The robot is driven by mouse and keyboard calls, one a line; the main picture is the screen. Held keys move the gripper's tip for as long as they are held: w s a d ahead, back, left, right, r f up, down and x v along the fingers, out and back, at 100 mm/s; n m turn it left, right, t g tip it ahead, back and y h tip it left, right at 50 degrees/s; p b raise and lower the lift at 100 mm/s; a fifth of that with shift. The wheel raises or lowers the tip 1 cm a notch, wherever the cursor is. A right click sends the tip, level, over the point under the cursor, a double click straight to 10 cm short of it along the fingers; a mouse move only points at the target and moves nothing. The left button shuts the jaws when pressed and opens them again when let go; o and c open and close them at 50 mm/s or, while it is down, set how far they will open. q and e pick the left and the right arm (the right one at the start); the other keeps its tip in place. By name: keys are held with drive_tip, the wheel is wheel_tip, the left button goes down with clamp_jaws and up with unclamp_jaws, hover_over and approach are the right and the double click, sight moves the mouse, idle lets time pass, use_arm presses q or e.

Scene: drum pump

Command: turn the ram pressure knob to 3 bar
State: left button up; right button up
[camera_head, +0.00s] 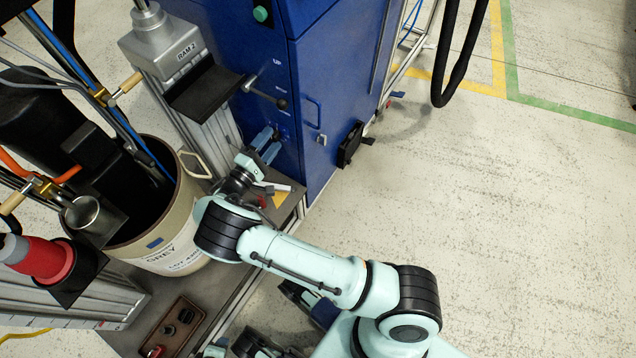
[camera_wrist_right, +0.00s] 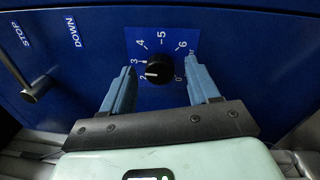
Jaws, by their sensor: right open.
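The ram pressure knob (camera_wrist_right: 158,70) is a round black knob on a blue dial plate (camera_wrist_right: 163,46) with white numbers. Its white mark appears to point left, near the 2, with the 3 just above. My right gripper (camera_wrist_right: 160,76) is open, with one blue finger on each side of the knob and visible gaps to it. In the head view the right gripper (camera_head: 266,145) is at the front of the blue cabinet (camera_head: 262,75) and hides the knob. My left gripper is not recognisable in view.
A lever with a dark ball end (camera_head: 282,103) sticks out from the cabinet above my gripper; it also shows in the wrist view (camera_wrist_right: 30,95). A drum (camera_head: 190,235) and the RAM-2 column (camera_head: 165,45) stand to the left. The floor at right is clear.

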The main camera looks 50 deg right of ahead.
drive_tip(key=n, duration=0.5)
drive_tip(key=shift+t, duration=0.3)
drive_tip(key=n, duration=0.4)
drive_tip(key=shift+s+y, duration=0.1)
drive_tip(key=shift+y, duration=0.2)
drive_tip(key=n, duration=0.4)
drive_tip(key=shift+n+t, duration=0.3)
drive_tip(key=n+b, duration=0.1)
drive_tip(key=n, duration=0.4)
drive_tip(key=shift+r+y, duration=0.1)
drive_tip(key=shift+y, duration=0.2)
drive_tip(key=s+a+p, duration=0.2)
drive_tip(key=a, duration=1.2)
drive_tip(key=s+d+f+m+g+y+p, duration=0.35)
drive_tip(key=s+d+f+g+y, duration=0.2)
drive_tip(key=s+f, duration=0.5)
drive_tip(key=s+a+f+m+g+y+p, duration=0.1)
drive_tip(key=s+a+m+g+y+p, duration=0.1)
drive_tip(key=s, duration=0.5)
drive_tip(key=s+a+f+m+g+y+p, duration=0.1)
drive_tip(key=s+a+m+y+p, duration=0.2)
drive_tip(key=s+y, duration=0.3)
drive_tip(key=shift+s+a+f+m+g+y, duration=0.3)
drive_tip(key=shift+s+m, duration=0.25)
drive_tip(key=shift+s, duration=0.6)
